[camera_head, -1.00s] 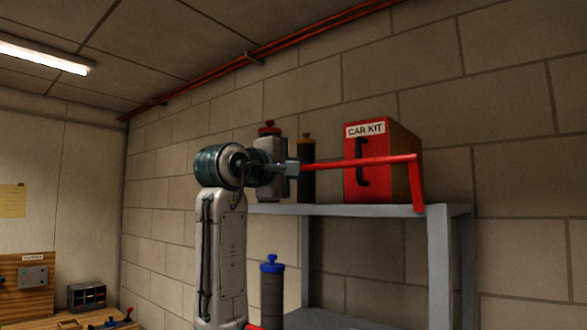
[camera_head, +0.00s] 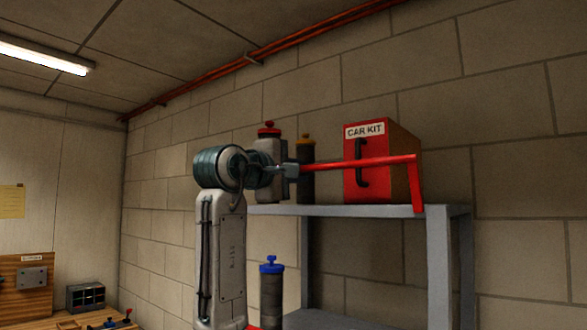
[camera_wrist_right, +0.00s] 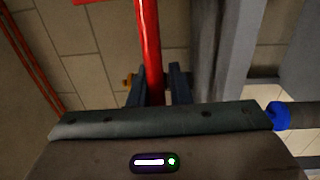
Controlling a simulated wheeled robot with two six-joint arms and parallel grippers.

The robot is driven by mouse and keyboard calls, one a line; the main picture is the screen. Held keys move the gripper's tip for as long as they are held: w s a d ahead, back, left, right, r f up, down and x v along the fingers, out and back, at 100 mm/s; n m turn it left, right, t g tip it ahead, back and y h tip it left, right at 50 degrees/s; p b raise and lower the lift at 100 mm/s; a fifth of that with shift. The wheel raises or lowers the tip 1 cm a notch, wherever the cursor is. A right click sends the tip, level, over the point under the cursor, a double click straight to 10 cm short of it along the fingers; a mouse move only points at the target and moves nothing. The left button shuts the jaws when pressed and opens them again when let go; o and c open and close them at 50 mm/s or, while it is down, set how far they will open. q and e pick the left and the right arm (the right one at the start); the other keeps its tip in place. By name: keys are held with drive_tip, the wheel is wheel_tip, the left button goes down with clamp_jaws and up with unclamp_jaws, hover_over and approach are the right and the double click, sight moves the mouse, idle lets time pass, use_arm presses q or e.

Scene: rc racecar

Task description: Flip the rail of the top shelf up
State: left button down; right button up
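The red rail (camera_head: 375,162) of the top shelf (camera_head: 350,211) is raised. Its long bar runs level above the shelf board, and its side arm stands about upright at the front right corner. My right gripper (camera_head: 292,170) is at the left part of the bar. In the right wrist view the rail (camera_wrist_right: 151,50) passes between the two dark fingers of the right gripper (camera_wrist_right: 156,88), which sit close on both sides of it and look shut on it. The rail's left end is hidden behind my right arm. My left gripper is not in view.
A red CAR KIT box (camera_head: 366,182), a bottle with a red cap (camera_head: 269,157) and one with a yellow cap (camera_head: 305,160) stand on the top shelf. A blue-capped bottle (camera_head: 271,290) is lower down. A workbench (camera_head: 80,320) is at the left.

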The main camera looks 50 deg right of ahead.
drive_tip(key=o, duration=0.3)
drive_tip(key=shift+d+f, duration=0.2)
drive_tip(key=shift+d, duration=0.1)
drive_tip(key=shift+d+f, duration=0.1)
drive_tip(key=shift+d, duration=0.55)
drive_tip(key=a+b, duration=0.4)
drive_tip(key=a, duration=0.7)
drive_tip(key=shift+s+f, duration=0.3)
drive_tip(key=shift+s, duration=0.05)
drive_tip(key=a+f+b, duration=0.3)
drive_tip(key=a, duration=0.9)
drive_tip(key=shift+s+f, duration=0.2)
drive_tip(key=shift+s, duration=0.25)
